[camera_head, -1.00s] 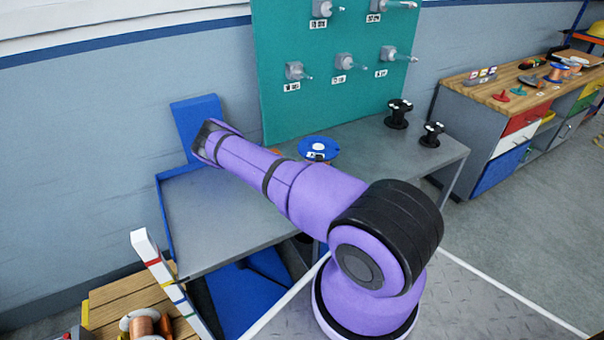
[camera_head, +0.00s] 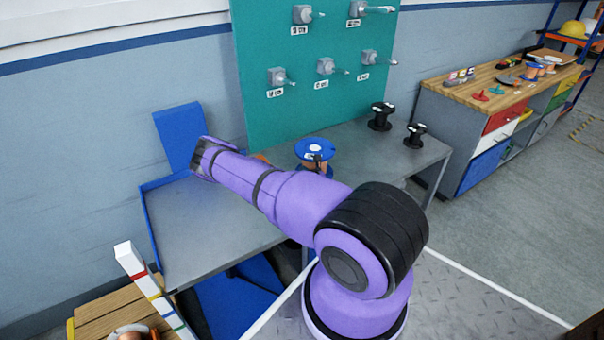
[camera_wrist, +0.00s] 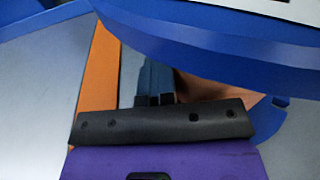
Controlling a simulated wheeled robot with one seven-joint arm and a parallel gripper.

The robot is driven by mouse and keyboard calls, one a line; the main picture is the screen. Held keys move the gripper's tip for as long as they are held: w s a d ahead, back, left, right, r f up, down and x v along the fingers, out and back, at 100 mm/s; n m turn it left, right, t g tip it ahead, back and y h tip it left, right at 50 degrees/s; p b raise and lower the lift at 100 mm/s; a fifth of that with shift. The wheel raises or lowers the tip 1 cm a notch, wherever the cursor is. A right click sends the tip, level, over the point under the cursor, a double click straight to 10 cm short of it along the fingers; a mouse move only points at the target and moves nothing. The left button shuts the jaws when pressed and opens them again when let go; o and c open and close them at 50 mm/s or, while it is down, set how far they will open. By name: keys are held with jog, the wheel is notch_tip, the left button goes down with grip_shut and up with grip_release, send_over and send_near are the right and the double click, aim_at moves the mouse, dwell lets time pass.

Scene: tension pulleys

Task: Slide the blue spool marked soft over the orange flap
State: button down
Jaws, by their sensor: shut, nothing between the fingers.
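The blue spool (camera_head: 315,147), with a copper-coloured winding, stands upright on the grey table. Its label is too small to read in the head view. In the wrist view its blue flange (camera_wrist: 230,45) fills the upper right, with a label edge at the top. The orange flap (camera_wrist: 97,75) shows there as a slanted strip left of my gripper; a small orange patch (camera_head: 262,158) shows behind my arm in the head view. My gripper (camera_wrist: 157,82) is shut and empty, between flap and winding, its tips partly under the flange. My arm hides it in the head view.
Two black spools (camera_head: 381,117) (camera_head: 415,135) stand at the table's right. A teal board (camera_head: 320,100) with several labelled pegs rises behind. A blue panel (camera_head: 180,135) stands at the back left. The grey table's left part (camera_head: 200,235) is clear.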

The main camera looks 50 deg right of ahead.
jog(key=shift+s+d, duration=0.3)
jog(key=shift+d, duration=0.4)
jog(key=shift+w+a, duration=0.25)
jog(key=shift+a, duration=0.45)
jog(key=shift+w+a, duration=0.25)
jog(key=shift+a, duration=0.5)
jog(key=shift+w+a, duration=0.25)
jog(key=shift+a, duration=0.45)
jog(key=shift+s+d+f+v, duration=0.1)
jog(key=shift+d+f+v, duration=0.15)
jog(key=shift+v, duration=1.75)
jog(key=shift+s+d+f+v, duration=0.1)
jog(key=shift+f+v, duration=0.1)
jog(key=shift+v, duration=1.8)
jog(key=shift+s+d+f+v, duration=0.15)
jog(key=shift+d+f+v, duration=0.1)
jog(key=shift+v, duration=1.75)
jog(key=shift+w, duration=0.15)
